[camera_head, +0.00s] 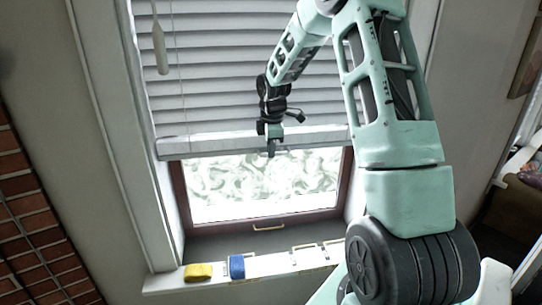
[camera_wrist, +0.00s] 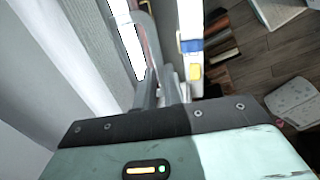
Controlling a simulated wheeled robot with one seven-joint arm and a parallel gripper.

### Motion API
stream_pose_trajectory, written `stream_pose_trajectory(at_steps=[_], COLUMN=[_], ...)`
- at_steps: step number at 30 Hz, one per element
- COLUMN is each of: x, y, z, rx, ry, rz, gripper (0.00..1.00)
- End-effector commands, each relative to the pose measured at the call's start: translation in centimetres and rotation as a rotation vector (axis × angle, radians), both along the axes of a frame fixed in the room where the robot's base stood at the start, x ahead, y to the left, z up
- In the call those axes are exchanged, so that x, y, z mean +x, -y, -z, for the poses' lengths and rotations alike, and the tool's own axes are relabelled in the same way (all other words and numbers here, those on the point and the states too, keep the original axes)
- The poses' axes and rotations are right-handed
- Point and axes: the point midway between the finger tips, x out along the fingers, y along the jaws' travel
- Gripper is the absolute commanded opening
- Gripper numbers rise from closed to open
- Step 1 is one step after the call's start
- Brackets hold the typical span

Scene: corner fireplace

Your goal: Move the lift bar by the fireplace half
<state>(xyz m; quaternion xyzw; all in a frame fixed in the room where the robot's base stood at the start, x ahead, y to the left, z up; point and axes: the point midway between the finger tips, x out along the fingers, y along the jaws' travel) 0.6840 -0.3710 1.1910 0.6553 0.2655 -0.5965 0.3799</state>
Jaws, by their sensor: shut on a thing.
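The lift bar (camera_head: 200,144) is the pale bottom rail of the white slatted blind (camera_head: 215,80). It hangs across the window just above the lower pane and tilts slightly, its left end lower in the head view. My gripper (camera_head: 271,147) is at the bar, right of its middle, with the fingers shut on it. In the wrist view my gripper (camera_wrist: 165,92) shows its grey fingers pointing away from the camera, and the exact contact is hard to make out.
Below the window (camera_head: 265,185), the white sill (camera_head: 215,275) holds a yellow block (camera_head: 198,272) and a blue block (camera_head: 237,267). A cord with a pale tassel (camera_head: 160,48) hangs at the blind's left. Brickwork (camera_head: 30,220) stands at far left. Wooden floor (camera_wrist: 270,60) shows in the wrist view.

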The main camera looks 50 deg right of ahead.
Motion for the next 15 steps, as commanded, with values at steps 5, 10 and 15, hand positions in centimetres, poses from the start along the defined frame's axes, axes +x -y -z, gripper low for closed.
stream_pose_trajectory(at_steps=[5,10,15], x=[0.0,0.0,0.0], y=[0.0,0.0,0.0], z=[-4.1,-5.6,-6.0], rx=[0.000,0.000,0.000], ry=[0.002,0.002,0.002], rz=[0.001,0.001,0.001], gripper=[0.00,0.00,0.00])
